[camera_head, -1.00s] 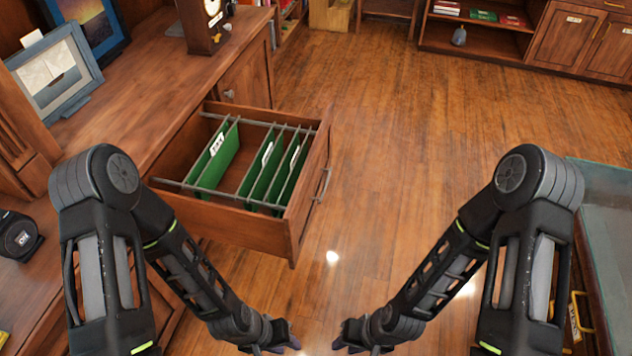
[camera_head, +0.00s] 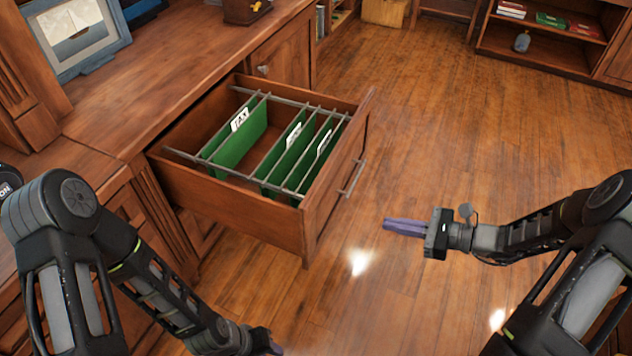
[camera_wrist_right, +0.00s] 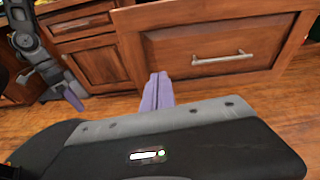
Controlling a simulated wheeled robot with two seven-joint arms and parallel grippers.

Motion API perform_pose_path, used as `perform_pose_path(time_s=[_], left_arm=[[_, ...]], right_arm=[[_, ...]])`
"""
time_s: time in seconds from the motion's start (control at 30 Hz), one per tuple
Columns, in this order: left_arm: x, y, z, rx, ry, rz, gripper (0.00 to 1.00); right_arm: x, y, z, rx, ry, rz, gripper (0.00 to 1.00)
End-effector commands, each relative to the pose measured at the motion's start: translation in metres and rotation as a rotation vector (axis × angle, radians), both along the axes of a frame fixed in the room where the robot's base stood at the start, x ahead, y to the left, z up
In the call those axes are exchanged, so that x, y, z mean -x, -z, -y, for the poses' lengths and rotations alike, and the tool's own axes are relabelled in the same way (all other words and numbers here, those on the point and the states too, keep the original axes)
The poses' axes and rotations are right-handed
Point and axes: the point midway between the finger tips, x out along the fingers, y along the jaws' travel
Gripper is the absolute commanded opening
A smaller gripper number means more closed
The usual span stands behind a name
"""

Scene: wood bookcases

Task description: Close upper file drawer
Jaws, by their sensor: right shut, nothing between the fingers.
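The upper file drawer (camera_head: 235,213) is pulled out from the wooden cabinet on the left in the head view. Green hanging files on metal rails stand inside it. Its front carries a metal handle (camera_head: 353,178), which also shows in the right wrist view (camera_wrist_right: 223,59). My right gripper (camera_head: 388,225) has purple fingers, shut and empty, pointing left at the drawer front, apart from it and to its right. It also shows in the right wrist view (camera_wrist_right: 157,80). My left gripper (camera_head: 276,349) is low at the bottom edge, below the drawer and mostly cut off; its jaw state is unclear.
The wooden cabinet top (camera_head: 150,75) holds a framed picture (camera_head: 78,32) and the base of a clock (camera_head: 245,8). A bookcase (camera_head: 545,50) stands at the back right. The wooden floor (camera_head: 430,120) right of the drawer is clear.

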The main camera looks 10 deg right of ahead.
Motion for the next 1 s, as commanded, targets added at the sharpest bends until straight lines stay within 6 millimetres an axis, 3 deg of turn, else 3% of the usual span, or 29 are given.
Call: perform_pose_path(time_s=[0.03,0.1,0.2,0.67,1.0], left_arm=[[0.0,-0.001,0.0,0.0,0.001,0.0,0.3],[0.0,-0.002,0.0,0.0,0.001,0.0,0.3],[0.0,-0.002,0.0,0.0,0.001,0.0,0.3],[0.0,-0.001,0.0,0.0,0.001,0.0,0.3],[0.0,0.0,0.0,0.0,0.001,0.0,0.3]], right_arm=[[-0.008,-0.023,0.002,-0.082,0.022,0.029,0.0],[-0.013,-0.046,0.002,-0.174,0.036,0.058,0.0],[-0.012,-0.062,0.0,-0.245,0.031,0.072,0.0],[-0.012,-0.064,-0.005,-0.259,0.022,0.067,0.0],[-0.035,-0.064,-0.043,-0.26,0.018,0.067,0.0]])
